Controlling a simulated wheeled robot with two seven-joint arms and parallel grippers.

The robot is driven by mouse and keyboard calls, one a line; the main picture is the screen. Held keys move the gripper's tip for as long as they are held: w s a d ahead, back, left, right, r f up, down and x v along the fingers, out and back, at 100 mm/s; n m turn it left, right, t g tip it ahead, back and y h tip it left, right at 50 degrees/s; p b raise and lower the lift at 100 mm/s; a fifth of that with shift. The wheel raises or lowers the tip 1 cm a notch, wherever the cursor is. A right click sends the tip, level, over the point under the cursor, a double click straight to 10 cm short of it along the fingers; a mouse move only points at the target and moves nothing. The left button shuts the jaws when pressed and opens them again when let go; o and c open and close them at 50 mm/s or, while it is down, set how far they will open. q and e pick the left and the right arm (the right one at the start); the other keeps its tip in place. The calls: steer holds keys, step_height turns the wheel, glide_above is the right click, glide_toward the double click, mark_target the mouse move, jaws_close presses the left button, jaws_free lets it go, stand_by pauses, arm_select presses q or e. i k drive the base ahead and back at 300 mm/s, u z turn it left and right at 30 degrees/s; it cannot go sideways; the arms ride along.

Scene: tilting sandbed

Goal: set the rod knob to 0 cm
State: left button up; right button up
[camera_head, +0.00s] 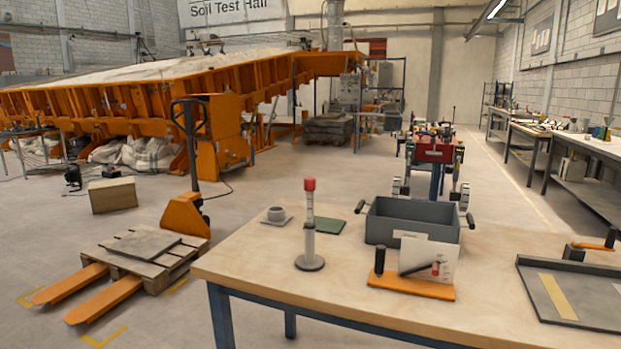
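A slim upright rod stands on a round grey base (310,263) near the left part of the wooden table (240,265). Its lower part is a light grey column (309,240). A thinner pale section with reddish bands (309,205) rises above it, topped by a red knob (310,184). The knob stands clearly above the column. Any scale marks are too small to read. Neither of my grippers is in view, and nothing touches the rod or knob.
A grey bin (412,236) with black side handles stands to the right. In front of it is an orange holder (411,286) with a black handle and a white card. A dark tray (590,310) is at right.

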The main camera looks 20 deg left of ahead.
mark_target(309, 184)
steer(key=z, duration=0.1)
steer(key=k, duration=0.35)
steer(key=u, duration=0.6)
steer(key=i, duration=1)
steer(key=z, duration=1.05)
